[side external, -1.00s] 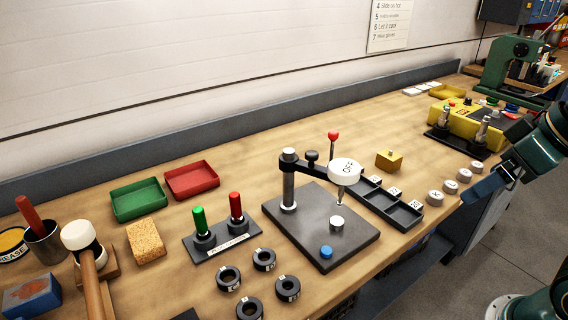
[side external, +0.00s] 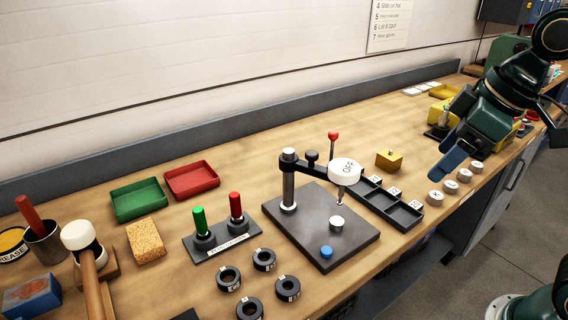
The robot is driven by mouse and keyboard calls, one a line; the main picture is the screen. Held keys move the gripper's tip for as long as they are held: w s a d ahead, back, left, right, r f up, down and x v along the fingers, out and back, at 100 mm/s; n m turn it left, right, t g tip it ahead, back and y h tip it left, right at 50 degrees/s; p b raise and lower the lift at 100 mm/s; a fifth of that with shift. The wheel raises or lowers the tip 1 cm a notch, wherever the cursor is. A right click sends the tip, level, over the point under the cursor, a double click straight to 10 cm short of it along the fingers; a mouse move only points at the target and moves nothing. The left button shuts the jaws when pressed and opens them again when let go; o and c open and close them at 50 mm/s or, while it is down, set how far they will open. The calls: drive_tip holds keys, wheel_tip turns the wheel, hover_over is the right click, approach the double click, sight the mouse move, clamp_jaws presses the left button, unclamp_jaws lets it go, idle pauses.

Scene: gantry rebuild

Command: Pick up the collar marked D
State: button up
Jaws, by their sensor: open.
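Several dark ring-shaped collars lie flat on the wooden bench at the front centre-left: an upper-left one (side external: 229,267), an upper-right one (side external: 264,252), a right one (side external: 297,290) and a front one (side external: 249,300). Each carries a small white label. The letters are too small to read surely, so I cannot tell which collar is D. My gripper (side external: 449,142) is open, with blue fingers, at the upper right above the bench's right part. It is empty as far as I can see and far from the collars.
Behind the collars is a stand with green and red pegs (side external: 236,205). A mallet (side external: 83,240) lies left. White round buttons (side external: 450,187) line the right front.

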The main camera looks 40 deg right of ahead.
drive_tip(key=w+a+f+n+g, duration=0.2)
drive_tip(key=w+a+n, duration=0.5)
drive_tip(key=w+a, duration=0.3)
drive_tip(key=n+g, duration=0.3)
drive_tip(key=n, duration=0.4)
hover_over(265, 250)
drive_tip(key=s+d, duration=0.1)
wheel_tip(265, 250, down, 8)
drive_tip(key=shift+r+y, duration=0.15)
drive_tip(key=shift+y, duration=0.15)
drive_tip(key=shift+s, duration=0.1)
drive_tip(key=shift+a+f, duration=0.15)
drive_tip(key=shift+f, duration=1.25)
drive_tip(key=shift+a+f, duration=0.2)
drive_tip(key=shift+f, duration=1.25)
drive_tip(key=shift+a+f, duration=0.15)
drive_tip(key=shift+f, duration=1.25)
drive_tip(key=shift+f, duration=0.1)
drive_tip(key=shift+a+f, duration=0.2)
drive_tip(key=shift+f, duration=1.05)
drive_tip(key=shift+a+f, duration=0.15)
drive_tip(key=shift+f, duration=1.05)
drive_tip(key=shift+c, duration=0.5)
